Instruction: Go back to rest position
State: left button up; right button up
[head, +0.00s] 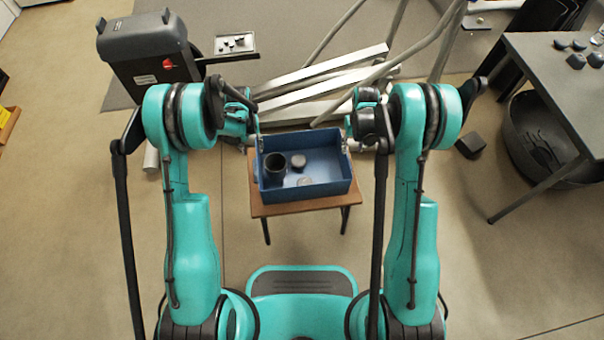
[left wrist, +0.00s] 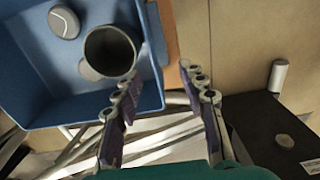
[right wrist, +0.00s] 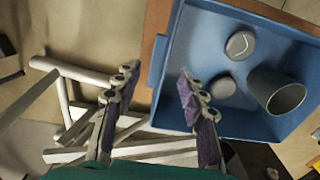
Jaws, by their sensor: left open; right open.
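My left gripper (head: 257,138) is at the left side of a blue bin (head: 330,188), near its far left corner. My right gripper (head: 346,143) is at the bin's far right corner.
The bin stands on a small wooden table (head: 258,210). Metal beams (head: 330,82) lie behind it. A grey machine (head: 150,55) stands at the back left. A grey table (head: 560,85) is at right, with a dark tub (head: 545,150) under it. Floor is clear at front right.

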dwell(0.5)
